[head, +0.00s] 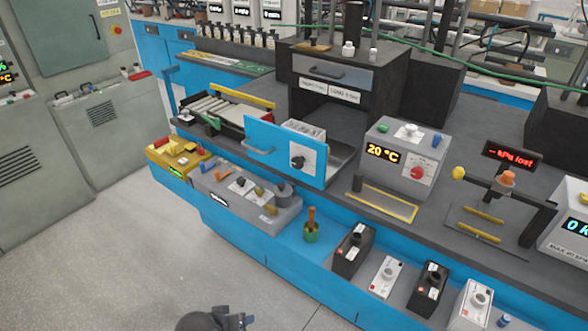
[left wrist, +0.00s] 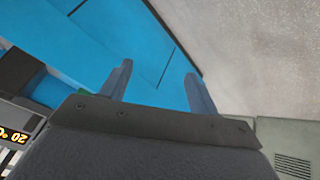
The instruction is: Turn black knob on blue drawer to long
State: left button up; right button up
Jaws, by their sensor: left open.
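The blue drawer (head: 262,134) is pulled out from the dark cabinet in the middle of the head view. The black knob (head: 297,162) sits on a white plate (head: 308,160) on its front; its pointer setting is too small to read. A handle (head: 258,148) is left of the knob. My left gripper (head: 240,321) is at the bottom edge of the head view, well below and in front of the drawer, over the floor. In the left wrist view its two fingers (left wrist: 158,72) are apart with nothing between them. My right gripper is not in view.
A grey box with a 20 °C display (head: 396,160) and red knob stands right of the drawer. Several black and white boxes line the lower shelf. The floor (head: 130,260) in front is clear.

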pick_arm(q)
jog(key=w+d+r+n+t+h, duration=0.2)
jog(key=w+d+r, duration=0.25)
jog(key=w, duration=0.45)
jog(key=w+d+r+n+t+h, duration=0.25)
jog(key=w+r, duration=0.35)
jog(key=w, duration=0.3)
jog(key=n+t+h, duration=0.3)
jog(key=n+t, duration=0.1)
jog(key=n, duration=0.2)
send_near(296, 165)
jog(key=w, duration=0.2)
jog(key=x, duration=0.2)
jog(key=p+x, duration=0.1)
jog(key=x, duration=0.1)
jog(key=d+x, duration=0.1)
jog(key=x, duration=0.1)
jog(key=shift+s+r, duration=0.15)
jog(key=shift+r, duration=0.1)
jog(key=shift+w+d+f, duration=0.1)
jog(key=shift+w+d, duration=0.25)
jog(key=shift+w, duration=0.1)
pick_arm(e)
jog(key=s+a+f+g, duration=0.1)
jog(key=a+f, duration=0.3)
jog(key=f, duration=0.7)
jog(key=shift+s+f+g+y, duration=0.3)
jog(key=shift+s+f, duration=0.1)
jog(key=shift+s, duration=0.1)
